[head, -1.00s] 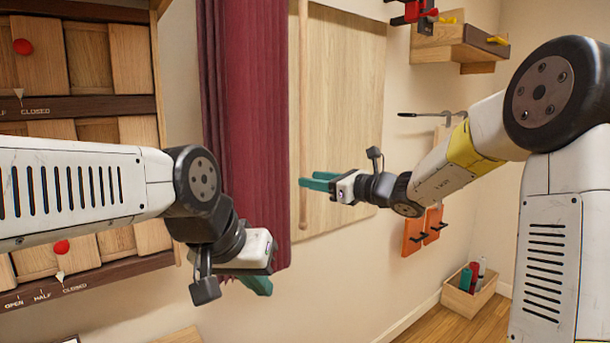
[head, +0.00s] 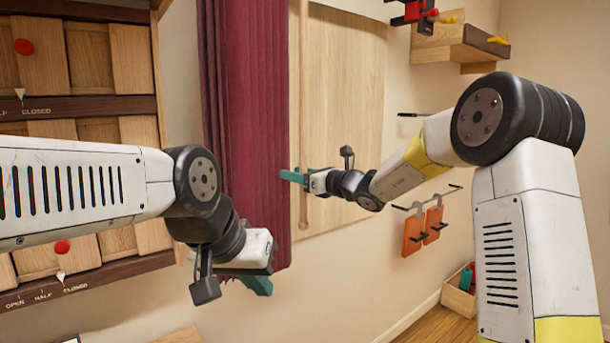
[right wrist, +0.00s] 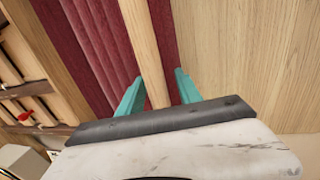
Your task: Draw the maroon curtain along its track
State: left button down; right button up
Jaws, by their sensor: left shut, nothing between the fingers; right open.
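The maroon curtain (head: 245,110) hangs gathered in folds at the centre left of the head view. A pale wooden rod (head: 303,80) hangs upright along its right side. My right gripper (head: 288,175) is at the rod, its teal fingers reaching left across it to the curtain's edge. In the right wrist view the rod (right wrist: 147,50) runs between the open teal fingers (right wrist: 157,92), with curtain folds (right wrist: 90,50) behind and left. I cannot tell whether the fingers touch it. My left gripper (head: 258,284) is shut and empty by the curtain's bottom. The track is out of view.
A pale wooden panel (head: 345,110) is on the wall behind the rod. A slatted wooden unit (head: 85,75) with red knobs stands at left. A shelf (head: 450,45), orange hanging pieces (head: 425,230) and a floor box (head: 460,297) are at right.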

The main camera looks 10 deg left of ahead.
grip_shut()
dwell(1.3)
